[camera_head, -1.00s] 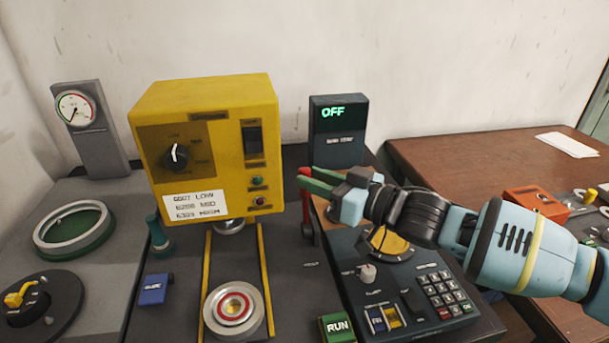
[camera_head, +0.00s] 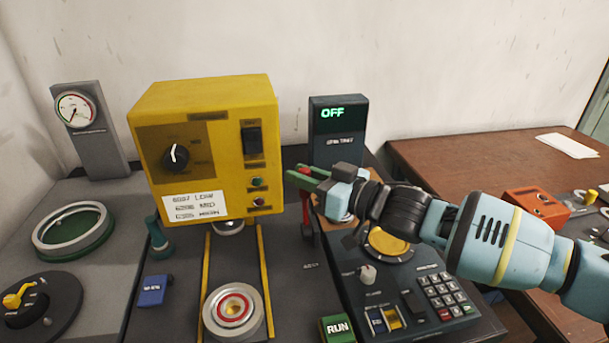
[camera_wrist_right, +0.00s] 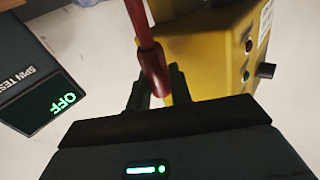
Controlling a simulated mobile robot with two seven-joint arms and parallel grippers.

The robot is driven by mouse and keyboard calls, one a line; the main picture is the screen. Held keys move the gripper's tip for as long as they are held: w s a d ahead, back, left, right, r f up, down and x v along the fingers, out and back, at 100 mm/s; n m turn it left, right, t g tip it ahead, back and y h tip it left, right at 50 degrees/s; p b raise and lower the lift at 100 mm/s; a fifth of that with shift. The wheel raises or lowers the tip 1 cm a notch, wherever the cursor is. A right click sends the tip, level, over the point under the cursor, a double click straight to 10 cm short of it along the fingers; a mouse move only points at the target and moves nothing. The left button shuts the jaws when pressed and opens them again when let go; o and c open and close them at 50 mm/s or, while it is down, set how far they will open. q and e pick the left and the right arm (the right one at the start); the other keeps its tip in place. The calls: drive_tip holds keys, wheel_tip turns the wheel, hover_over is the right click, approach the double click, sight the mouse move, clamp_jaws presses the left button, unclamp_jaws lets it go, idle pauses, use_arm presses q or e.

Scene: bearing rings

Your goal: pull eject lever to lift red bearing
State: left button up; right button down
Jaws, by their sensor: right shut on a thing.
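The red eject lever (camera_head: 306,215) stands just right of the yellow machine, its upper end hidden by my fingers in the head view. In the right wrist view, the lever's thick red grip (camera_wrist_right: 155,70) is between the two dark fingers. My right gripper (camera_head: 299,179) comes in from the right and is shut on the lever. The bearing with a red ring (camera_head: 233,306) sits in a round silver seat between two yellow rails, in front of the machine. My left gripper is not in view.
The yellow machine (camera_head: 205,140) stands close left of my fingers. The spin test display (camera_head: 338,130) reading OFF is behind them. A control panel with a keypad (camera_head: 447,290) lies below my right arm. A green RUN button (camera_head: 337,328) is at the front.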

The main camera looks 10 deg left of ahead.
drive_tip(key=shift+s, duration=0.1)
drive_tip(key=shift+s+f+n+y, duration=0.1)
drive_tip(key=shift+s+n+y, duration=0.2)
drive_tip(key=shift+s, duration=0.15)
drive_tip(key=shift+s+d+n+t+y, duration=0.15)
drive_tip(key=shift+s+d+n+y, duration=0.2)
drive_tip(key=shift+s+n+y, duration=0.35)
drive_tip(key=shift+s+d+n+t+y, duration=0.15)
drive_tip(key=shift+s+d+n+y, duration=0.15)
drive_tip(key=shift+s+n+y, duration=0.35)
drive_tip(key=shift+s, duration=0.25)
drive_tip(key=c, duration=1.6)
unclamp_jaws()
drive_tip(key=shift+o, duration=0.2)
